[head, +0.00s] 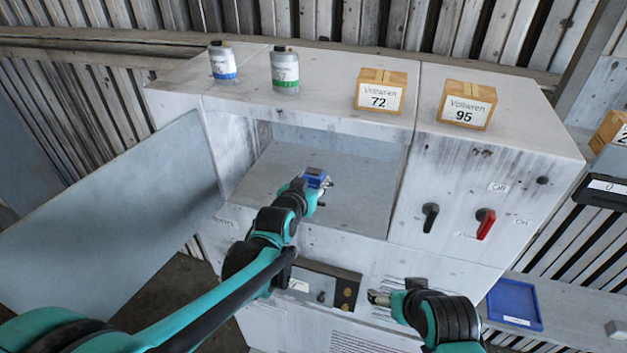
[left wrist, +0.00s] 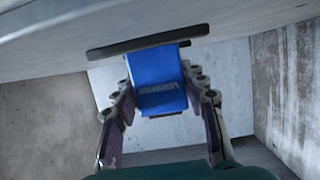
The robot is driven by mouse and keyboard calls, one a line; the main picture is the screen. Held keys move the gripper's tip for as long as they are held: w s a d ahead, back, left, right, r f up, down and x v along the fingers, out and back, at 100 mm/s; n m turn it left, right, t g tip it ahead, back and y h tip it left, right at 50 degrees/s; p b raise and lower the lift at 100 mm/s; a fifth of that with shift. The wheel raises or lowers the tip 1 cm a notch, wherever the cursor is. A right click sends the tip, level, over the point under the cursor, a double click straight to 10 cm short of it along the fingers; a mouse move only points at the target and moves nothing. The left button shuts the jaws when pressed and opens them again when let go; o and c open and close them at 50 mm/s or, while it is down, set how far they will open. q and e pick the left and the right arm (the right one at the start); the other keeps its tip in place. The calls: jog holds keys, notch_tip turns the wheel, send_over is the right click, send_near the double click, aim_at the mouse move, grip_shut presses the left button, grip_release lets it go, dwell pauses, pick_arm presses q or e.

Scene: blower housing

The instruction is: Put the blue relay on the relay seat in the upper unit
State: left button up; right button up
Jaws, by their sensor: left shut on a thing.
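The blue relay (head: 315,177) is held by my left gripper (head: 314,186) inside the open upper compartment (head: 265,175) of the grey cabinet. In the left wrist view the relay (left wrist: 158,82) is between the two fingers of my left gripper (left wrist: 158,95). A dark flat strip (left wrist: 115,52) lies at the relay's far end; I cannot tell whether it is the relay seat or whether they touch. No relay seat shows clearly in the head view. My right gripper (head: 378,298) is low in front of the cabinet, away from the relay; its finger gap is unclear.
The open door (head: 115,215) stands at left. Two bottles (head: 223,63) (head: 285,70) and boxes marked 72 (head: 380,97) and 95 (head: 465,112) stand on top. Black (head: 430,215) and red (head: 486,223) switches are at right. A blue tray (head: 515,304) lies lower right.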

pick_arm(q)
jog(key=o, duration=1.2)
jog(key=shift+f, duration=0.1)
jog(key=shift+r, duration=0.2)
jog(key=v, duration=1.2)
jog(key=s+a+f+n+g+y, duration=0.1)
jog(key=s+a+f+g, duration=0.1)
jog(key=s+a+f, duration=0.2)
jog(key=s+a+f+n+g+y, duration=0.1)
jog(key=s+a+f+g+y, duration=0.1)
jog(key=s+a+f, duration=0.2)
jog(key=s+a+f+n+g+y, duration=0.1)
jog(key=s+a+f+g, duration=0.1)
jog(key=s+a, duration=0.4)
jog(key=shift+s+a+f+n, duration=0.1)
jog(key=shift+s+f, duration=0.2)
jog(key=shift+s, duration=0.3)
jog(key=shift+s+f+n, duration=0.1)
jog(key=shift+s+f, duration=0.2)
jog(key=shift+s, duration=0.25)
jog(key=shift+s+a+f+n, duration=0.1)
jog(key=shift+s+f, duration=0.2)
jog(key=shift+s, duration=0.3)
